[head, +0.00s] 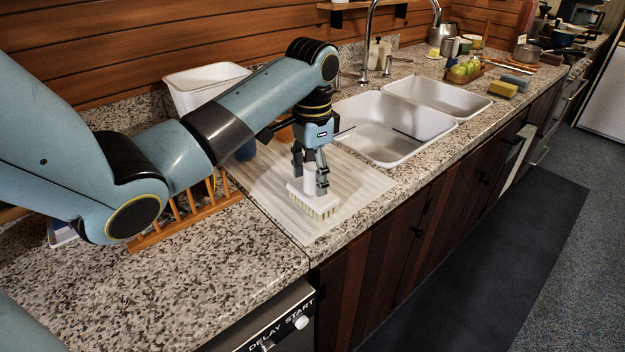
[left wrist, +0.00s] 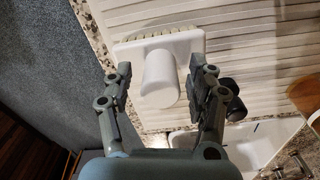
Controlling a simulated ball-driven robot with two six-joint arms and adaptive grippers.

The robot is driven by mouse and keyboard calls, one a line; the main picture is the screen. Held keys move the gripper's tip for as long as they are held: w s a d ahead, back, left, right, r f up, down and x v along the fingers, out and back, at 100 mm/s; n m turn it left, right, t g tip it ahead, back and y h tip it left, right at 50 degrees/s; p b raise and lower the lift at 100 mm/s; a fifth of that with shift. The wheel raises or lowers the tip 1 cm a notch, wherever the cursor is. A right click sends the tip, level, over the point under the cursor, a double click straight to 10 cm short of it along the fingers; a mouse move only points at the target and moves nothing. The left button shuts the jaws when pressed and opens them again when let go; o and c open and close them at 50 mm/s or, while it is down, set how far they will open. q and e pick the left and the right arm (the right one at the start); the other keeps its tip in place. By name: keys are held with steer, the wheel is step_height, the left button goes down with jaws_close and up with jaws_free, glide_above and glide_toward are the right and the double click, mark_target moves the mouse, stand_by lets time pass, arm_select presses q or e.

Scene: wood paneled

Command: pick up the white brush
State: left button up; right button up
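The white brush (head: 316,206) lies bristles down on the pale ribbed drainboard (head: 360,186), near the counter's front edge. Its thick white handle stands upright. My left gripper (head: 309,178) is above it, pointing down, with its fingers on either side of the handle. In the left wrist view, the brush (left wrist: 159,78) sits between the fingertips of my left gripper (left wrist: 160,76). The fingers are open, with a visible gap on both sides of the handle. My right gripper is not in view.
A wooden rack (head: 190,222) and a white tub (head: 203,84) stand left of and behind the drainboard. A double sink (head: 388,130) with a tall faucet (head: 368,40) lies to the right. Farther right are green fruit (head: 465,68) and a yellow sponge (head: 503,89).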

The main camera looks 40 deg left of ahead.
arm_select(q)
jaws_close()
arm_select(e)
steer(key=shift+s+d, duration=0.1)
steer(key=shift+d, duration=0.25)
arm_select(q)
steer(key=shift+r, duration=0.1)
step_height(320, 180, up, 4)
steer(key=shift+w+f, duration=0.1)
steer(key=w+d+r+b, duration=0.2)
steer(key=w+r, duration=0.5)
steer(key=w, duration=0.4)
steer(key=shift+d, duration=0.75)
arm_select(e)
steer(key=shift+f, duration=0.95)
arm_select(q)
steer(key=c, duration=0.5)
jaws_free()
steer(key=c, duration=0.4)
steer(key=shift+c, duration=0.2)
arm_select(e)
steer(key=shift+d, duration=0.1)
